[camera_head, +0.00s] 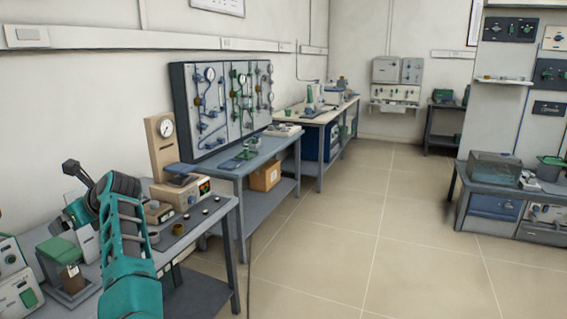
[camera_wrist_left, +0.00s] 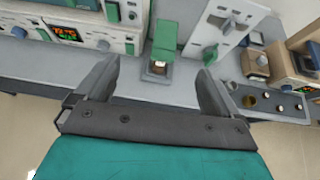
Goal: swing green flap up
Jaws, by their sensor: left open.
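The green flap (camera_wrist_left: 166,37) shows in the left wrist view, above a small box-like stand with a brown and pale front (camera_wrist_left: 158,68). In the head view the green flap (camera_head: 58,250) tops a small stand on the near left bench. My left gripper (camera_wrist_left: 159,67) is open and empty, with one finger on each side of the stand in the picture. The fingers look apart from the flap; the exact distance cannot be told. In the head view my teal left arm reaches over the bench, and its fingertips are hard to make out. My right gripper is not in view.
Furnace units with red displays (camera_wrist_left: 65,34) stand left of the flap. A beige device (camera_head: 182,193) and a dark strip with small cups (camera_head: 188,226) lie farther right. The floor (camera_head: 330,250) is clear.

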